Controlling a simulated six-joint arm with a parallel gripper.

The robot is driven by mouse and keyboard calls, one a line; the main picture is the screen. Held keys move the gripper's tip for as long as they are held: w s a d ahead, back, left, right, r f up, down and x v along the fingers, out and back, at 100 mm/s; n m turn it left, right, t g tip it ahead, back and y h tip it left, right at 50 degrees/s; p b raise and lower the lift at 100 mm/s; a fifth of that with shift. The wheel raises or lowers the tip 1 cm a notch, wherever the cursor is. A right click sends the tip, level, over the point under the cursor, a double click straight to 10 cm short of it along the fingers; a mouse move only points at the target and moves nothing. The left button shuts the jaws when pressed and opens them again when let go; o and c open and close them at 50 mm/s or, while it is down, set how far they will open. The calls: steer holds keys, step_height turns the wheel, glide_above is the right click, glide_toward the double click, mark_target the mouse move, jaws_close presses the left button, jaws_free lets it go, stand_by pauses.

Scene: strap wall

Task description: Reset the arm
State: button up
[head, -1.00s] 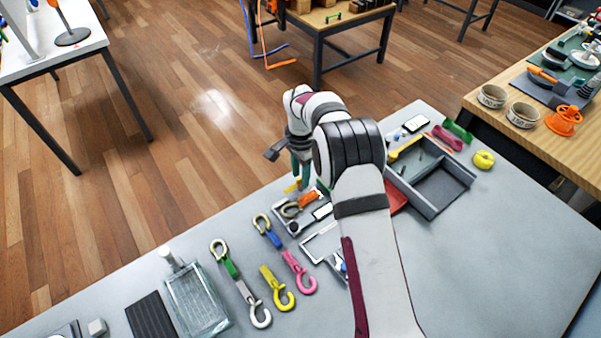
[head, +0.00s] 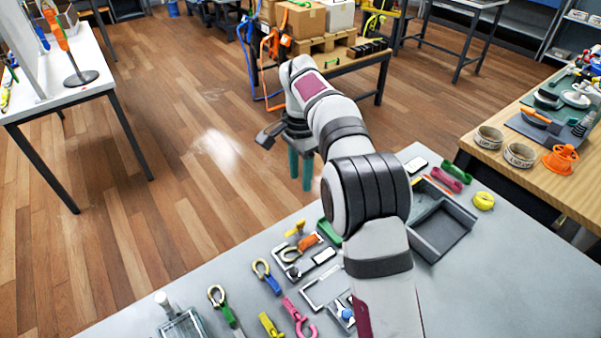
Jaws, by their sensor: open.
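My gripper (head: 300,182) has two teal fingers pointing down. They are apart, with nothing between them. The gripper hangs raised beyond the far edge of the grey table (head: 490,285), with the wood floor behind it in the head view. My arm reaches from the bottom of the picture up and away over the table, and it hides part of the table's middle.
Several coloured hooks, such as the blue one (head: 268,278) and the pink one (head: 299,317), lie nearby. A dark grey bin (head: 445,233) stands right of my arm.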

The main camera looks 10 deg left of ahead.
steer(key=shift+r, duration=0.15)
steer(key=s+d+r+n, duration=0.1)
steer(key=s+d+r, duration=0.3)
steer(key=s+d, duration=0.15)
steer(key=s+d+r+n, duration=0.1)
steer(key=s+d+r, duration=0.3)
steer(key=s, duration=0.3)
steer(key=s+d+f+y, duration=0.1)
steer(key=s+d+f, duration=0.1)
steer(key=s, duration=0.9)
steer(key=s+d+f+n, duration=0.1)
steer(key=s+d+f, duration=0.2)
steer(key=s, duration=0.9)
steer(key=shift+d+f+n+y, duration=0.15)
steer(key=shift+f+n+y, duration=0.2)
steer(key=shift+f, duration=0.2)
